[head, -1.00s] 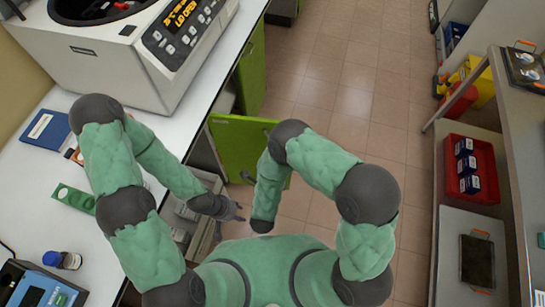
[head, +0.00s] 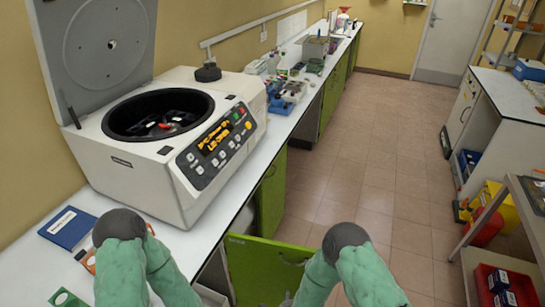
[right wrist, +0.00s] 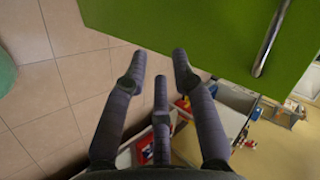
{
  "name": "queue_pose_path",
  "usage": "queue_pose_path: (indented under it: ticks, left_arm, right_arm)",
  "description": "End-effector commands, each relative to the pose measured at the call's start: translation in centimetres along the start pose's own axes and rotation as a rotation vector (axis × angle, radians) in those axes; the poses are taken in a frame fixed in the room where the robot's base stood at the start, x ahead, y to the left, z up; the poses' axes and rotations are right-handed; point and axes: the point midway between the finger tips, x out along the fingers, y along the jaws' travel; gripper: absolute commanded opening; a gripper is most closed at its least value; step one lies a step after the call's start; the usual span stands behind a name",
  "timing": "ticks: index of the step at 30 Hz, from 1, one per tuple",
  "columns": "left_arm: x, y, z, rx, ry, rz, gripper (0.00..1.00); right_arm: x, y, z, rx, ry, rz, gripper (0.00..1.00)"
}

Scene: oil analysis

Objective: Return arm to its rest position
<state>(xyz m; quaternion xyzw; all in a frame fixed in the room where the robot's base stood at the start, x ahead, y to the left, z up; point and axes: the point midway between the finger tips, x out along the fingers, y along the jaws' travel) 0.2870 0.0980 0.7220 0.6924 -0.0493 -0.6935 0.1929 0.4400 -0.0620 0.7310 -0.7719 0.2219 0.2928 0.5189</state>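My right arm (head: 357,262) comes up from the bottom of the head view, bent at a dark joint. Only a small grey part of my right gripper (head: 287,297) shows there, at the bottom edge. In the right wrist view my right gripper (right wrist: 160,65) has its dark fingers apart with nothing between them. It is near an open green cabinet door (right wrist: 215,35), which also shows in the head view (head: 262,270). My left arm (head: 130,262) is bent beside the bench edge at lower left. My left gripper is out of the picture.
A white centrifuge (head: 150,175) with its lid (head: 95,50) raised stands on the bench. A blue book (head: 68,228) lies before it. Blue racks (head: 288,92) stand farther along. A shelf with a red bin (head: 490,290) is at right. The tiled floor between is clear.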

Motion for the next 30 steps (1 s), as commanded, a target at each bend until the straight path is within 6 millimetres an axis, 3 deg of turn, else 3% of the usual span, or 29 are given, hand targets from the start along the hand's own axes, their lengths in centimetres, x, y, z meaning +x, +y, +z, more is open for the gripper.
queue_pose_path:
  ticks: [5,9,15,21,30]
  left_arm:
    - [0.0,0.0,0.0,0.000,0.000,0.000,0.40]
    - [0.0,0.0,0.0,0.000,0.000,0.000,0.40]
    - [0.0,0.0,0.0,0.000,0.000,0.000,0.40]
    - [0.0,0.0,0.0,0.000,0.000,0.000,0.40]
    - [0.0,0.0,0.0,0.000,0.000,0.000,0.40]
  right_arm:
    - [-1.3,4.4,0.0,-0.291,-0.269,0.183,0.27]
    - [-4.4,7.7,0.2,-0.517,-0.511,0.248,0.27]
    - [-8.9,10.9,0.2,-0.735,-0.769,0.250,0.27]
    - [-10.6,11.8,0.3,-0.806,-0.855,0.237,0.27]
    - [-10.5,11.8,0.3,-0.806,-0.854,0.237,0.27]
